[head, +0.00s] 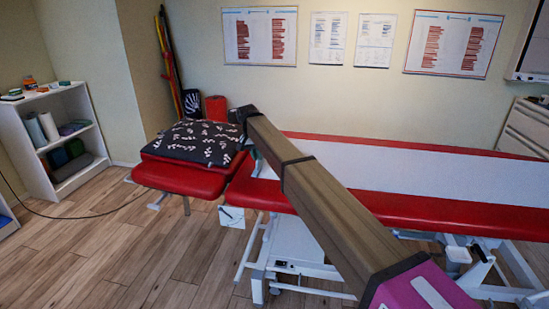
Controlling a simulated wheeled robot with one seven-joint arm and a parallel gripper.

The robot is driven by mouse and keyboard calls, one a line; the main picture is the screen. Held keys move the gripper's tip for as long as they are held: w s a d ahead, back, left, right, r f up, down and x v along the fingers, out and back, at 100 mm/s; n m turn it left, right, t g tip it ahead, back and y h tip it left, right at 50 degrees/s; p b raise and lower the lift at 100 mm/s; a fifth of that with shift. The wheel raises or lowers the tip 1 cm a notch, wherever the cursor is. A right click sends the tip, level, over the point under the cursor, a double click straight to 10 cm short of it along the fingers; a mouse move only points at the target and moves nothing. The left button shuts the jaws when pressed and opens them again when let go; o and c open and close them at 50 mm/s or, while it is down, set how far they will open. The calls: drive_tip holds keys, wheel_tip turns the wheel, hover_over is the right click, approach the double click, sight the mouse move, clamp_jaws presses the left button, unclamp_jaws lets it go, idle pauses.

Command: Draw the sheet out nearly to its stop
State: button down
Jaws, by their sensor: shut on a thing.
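The white sheet (430,178) lies lengthwise along the red treatment table (490,220). It runs from the right edge of the picture to near the head section, where a bit of its left end (265,170) shows beside my arm. My arm crosses the picture from the lower right and covers part of the sheet. My gripper (249,148) is at the arm's far end, small and dark, over the left end of the sheet. It is shut on the sheet there, though its fingertips are mostly hidden. The sheet's far right end is out of view.
A dark patterned pillow (196,142) lies on the red head section (178,180), just left of my gripper. A white shelf (60,140) stands at the left wall and a drawer cabinet (527,128) at the right. The wooden floor (140,250) at front left is clear except for a cable.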

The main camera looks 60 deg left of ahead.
drive_tip(key=shift+s+a, duration=0.95)
drive_tip(key=shift+s, duration=0.1)
drive_tip(key=c, duration=1.2)
unclamp_jaws()
drive_tip(key=shift+o, duration=0.2)
wheel_tip(320, 180, up, 11)
drive_tip(key=s+a, duration=0.1)
drive_tip(key=shift+s+f, duration=0.2)
drive_tip(key=shift+s, duration=0.1)
